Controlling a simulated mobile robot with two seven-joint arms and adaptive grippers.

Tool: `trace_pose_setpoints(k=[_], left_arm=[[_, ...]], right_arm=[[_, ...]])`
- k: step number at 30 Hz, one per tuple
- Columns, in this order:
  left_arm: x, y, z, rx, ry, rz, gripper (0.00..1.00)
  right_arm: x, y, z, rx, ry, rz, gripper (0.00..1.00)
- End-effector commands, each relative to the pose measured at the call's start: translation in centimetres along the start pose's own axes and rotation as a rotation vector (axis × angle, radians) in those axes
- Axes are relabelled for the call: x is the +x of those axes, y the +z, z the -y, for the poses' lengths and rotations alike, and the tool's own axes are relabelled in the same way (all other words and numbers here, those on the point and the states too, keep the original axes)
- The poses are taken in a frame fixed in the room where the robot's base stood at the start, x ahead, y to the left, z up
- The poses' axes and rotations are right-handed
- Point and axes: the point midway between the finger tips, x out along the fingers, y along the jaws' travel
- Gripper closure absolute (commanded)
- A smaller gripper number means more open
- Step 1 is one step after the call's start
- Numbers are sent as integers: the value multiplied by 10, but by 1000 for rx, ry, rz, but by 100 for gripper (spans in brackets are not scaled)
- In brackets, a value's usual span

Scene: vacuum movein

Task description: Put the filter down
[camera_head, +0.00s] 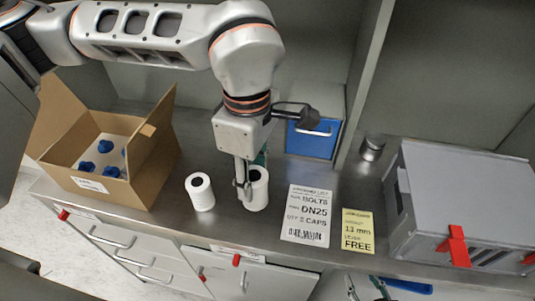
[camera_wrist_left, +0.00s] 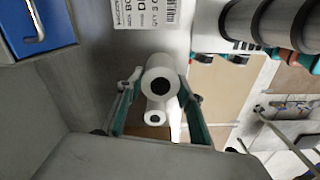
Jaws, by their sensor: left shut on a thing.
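My left gripper (camera_head: 250,175) is shut on a white cylindrical filter (camera_head: 257,197) with a dark hole in its top. The filter is upright over the steel counter near its front edge; I cannot tell whether its base touches. In the left wrist view the filter (camera_wrist_left: 158,73) lies between the green fingers of the left gripper (camera_wrist_left: 158,100). A second white cylinder (camera_head: 202,198) stands upright on the counter just left of it, apart. My right gripper (camera_head: 363,285) shows only partly at the bottom edge of the head view, its fingers apart and empty.
An open cardboard box (camera_head: 110,180) with blue knobbed parts stands at left. A white label sheet (camera_head: 307,216) and a yellow card (camera_head: 358,231) lie right of the filter. A blue-fronted bin (camera_head: 313,140) is behind, a grey machine (camera_head: 450,195) with red latches at right.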

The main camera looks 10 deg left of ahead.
Motion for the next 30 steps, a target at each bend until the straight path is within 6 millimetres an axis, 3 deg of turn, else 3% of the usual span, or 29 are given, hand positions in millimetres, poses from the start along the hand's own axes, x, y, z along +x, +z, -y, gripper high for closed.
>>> trace_pose_setpoints(k=[6, 14, 18, 25, 30], left_arm=[[-2, -10, -52, -4, -1, 0, 88], [-2, -21, -106, -3, -1, 0, 88], [22, -21, -104, 3, -5, 1, 88], [39, -21, -105, 1, -3, 0, 88], [64, -20, -104, 1, -4, 1, 88]], right_arm=[[-6, -13, -3, -2, 2, -6, 60], [-11, -22, -4, -2, 3, -10, 60], [-12, -24, -5, -3, 3, -11, 60], [-14, -26, -5, -3, 3, -11, 60], [-16, -29, -5, -3, 3, -11, 60]])
